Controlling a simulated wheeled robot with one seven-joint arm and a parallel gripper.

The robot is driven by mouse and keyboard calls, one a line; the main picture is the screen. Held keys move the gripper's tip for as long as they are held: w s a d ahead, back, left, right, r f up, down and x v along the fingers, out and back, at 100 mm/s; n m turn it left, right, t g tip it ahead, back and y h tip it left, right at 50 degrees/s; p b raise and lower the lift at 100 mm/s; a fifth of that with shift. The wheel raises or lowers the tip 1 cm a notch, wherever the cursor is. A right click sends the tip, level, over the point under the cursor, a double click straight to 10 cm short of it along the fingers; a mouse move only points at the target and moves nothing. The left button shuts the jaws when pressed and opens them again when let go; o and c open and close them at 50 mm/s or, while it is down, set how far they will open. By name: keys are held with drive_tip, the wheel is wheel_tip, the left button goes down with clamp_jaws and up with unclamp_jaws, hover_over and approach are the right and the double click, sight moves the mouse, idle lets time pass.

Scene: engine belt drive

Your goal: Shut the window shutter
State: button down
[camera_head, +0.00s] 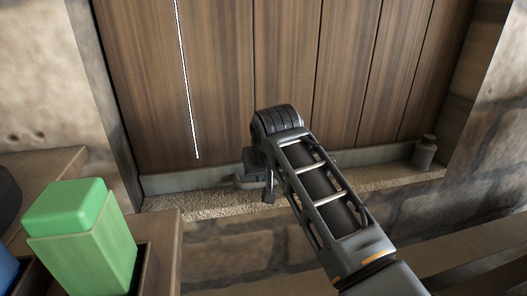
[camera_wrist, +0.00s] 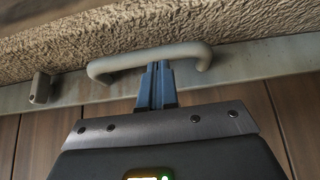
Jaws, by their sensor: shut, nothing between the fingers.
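The window shutter (camera_head: 220,90) is a panel of brown vertical planks filling the window opening in the head view. A thin bright line runs down it left of centre. A pale metal strip (camera_head: 185,181) runs along its bottom edge. A grey bar handle (camera_wrist: 190,50) on the strip shows in the wrist view. My gripper (camera_head: 268,192) is at the bottom of the shutter, by the handle, which it mostly hides in the head view. Its fingers are together in the wrist view (camera_wrist: 156,72), at the handle's bar. I cannot tell whether they touch it.
A rough stone sill (camera_head: 205,205) lies right below the shutter. A small grey peg (camera_head: 425,152) stands at the strip's right end. Stone wall (camera_head: 35,85) flanks the opening. A green box (camera_head: 85,245) sits in a wooden holder at lower left, beside a blue item (camera_head: 8,268).

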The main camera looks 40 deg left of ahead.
drive_tip(key=r+p, duration=0.2)
drive_tip(key=r, duration=0.1)
drive_tip(key=r+p, duration=0.1)
drive_tip(key=shift+w+a+r, duration=0.25)
drive_tip(key=v, duration=0.9)
drive_tip(key=shift+d+b, duration=0.25)
drive_tip(key=shift+b, duration=0.1)
drive_tip(key=shift+s+r, duration=0.1)
drive_tip(key=shift+s, duration=0.05)
